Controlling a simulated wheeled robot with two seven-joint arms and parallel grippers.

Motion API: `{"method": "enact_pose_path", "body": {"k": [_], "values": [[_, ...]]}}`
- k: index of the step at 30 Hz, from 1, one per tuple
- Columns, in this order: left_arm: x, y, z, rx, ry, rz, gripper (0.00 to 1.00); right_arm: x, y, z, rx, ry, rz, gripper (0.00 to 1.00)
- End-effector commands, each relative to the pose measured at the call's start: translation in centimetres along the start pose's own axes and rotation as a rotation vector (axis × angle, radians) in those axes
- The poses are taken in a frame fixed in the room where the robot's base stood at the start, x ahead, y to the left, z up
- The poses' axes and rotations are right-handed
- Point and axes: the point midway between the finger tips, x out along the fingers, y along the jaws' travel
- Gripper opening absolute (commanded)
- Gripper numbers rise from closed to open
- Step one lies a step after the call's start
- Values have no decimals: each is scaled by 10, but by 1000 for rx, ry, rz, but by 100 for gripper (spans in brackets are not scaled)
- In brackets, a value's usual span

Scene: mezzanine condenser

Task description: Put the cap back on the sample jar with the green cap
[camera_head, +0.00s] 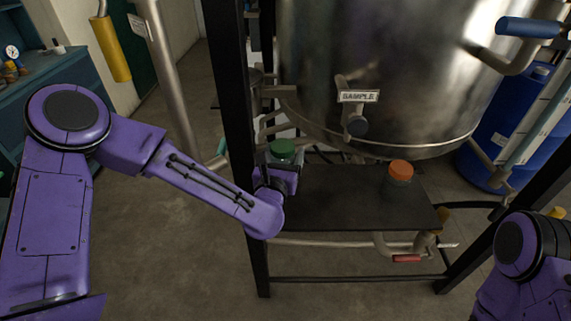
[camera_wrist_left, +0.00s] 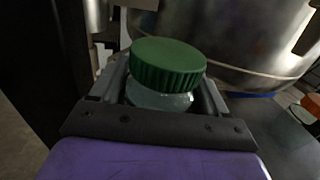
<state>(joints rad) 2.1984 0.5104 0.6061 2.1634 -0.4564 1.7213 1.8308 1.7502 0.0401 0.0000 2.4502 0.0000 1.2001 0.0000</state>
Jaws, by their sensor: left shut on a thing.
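The green cap (camera_head: 283,147) sits on top of the clear sample jar at the left end of the black shelf. In the left wrist view the ribbed green cap (camera_wrist_left: 168,66) is over the mouth of the jar (camera_wrist_left: 158,98). My left gripper (camera_head: 280,166) is shut on the jar's body, with a finger on each side below the cap. The gripper hides most of the jar, and I cannot tell whether its base touches the shelf. Of my right arm only a part shows at the lower right; its gripper is out of view.
A second jar with an orange cap (camera_head: 401,169) stands on the right of the black shelf (camera_head: 335,205). A steel tank (camera_head: 390,60) with a sample valve (camera_head: 357,122) hangs above. A black frame post (camera_head: 232,120) stands close to my left arm.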

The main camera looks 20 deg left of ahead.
Motion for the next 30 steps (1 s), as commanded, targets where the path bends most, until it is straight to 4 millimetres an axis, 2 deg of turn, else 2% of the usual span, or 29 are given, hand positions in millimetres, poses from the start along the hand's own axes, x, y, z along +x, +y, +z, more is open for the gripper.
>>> {"method": "enact_pose_path", "body": {"k": [4, 13, 15, 21, 30], "values": [[10, 1, -11, -2, -1, 0, 0, -2, 0, -1, 0, 0, 0, 89], [11, 1, -13, -2, -1, 0, 0, -2, 0, -1, 0, 0, 0, 89], [16, 2, -20, 2, 0, 0, 0, -5, 0, -2, 0, 0, 0, 89], [15, 1, -46, 1, 0, -3, 0, -14, 1, -6, 0, 0, 0, 89], [15, 1, -50, -2, -2, -1, 0, -11, 1, -4, 0, 0, 0, 89]]}}
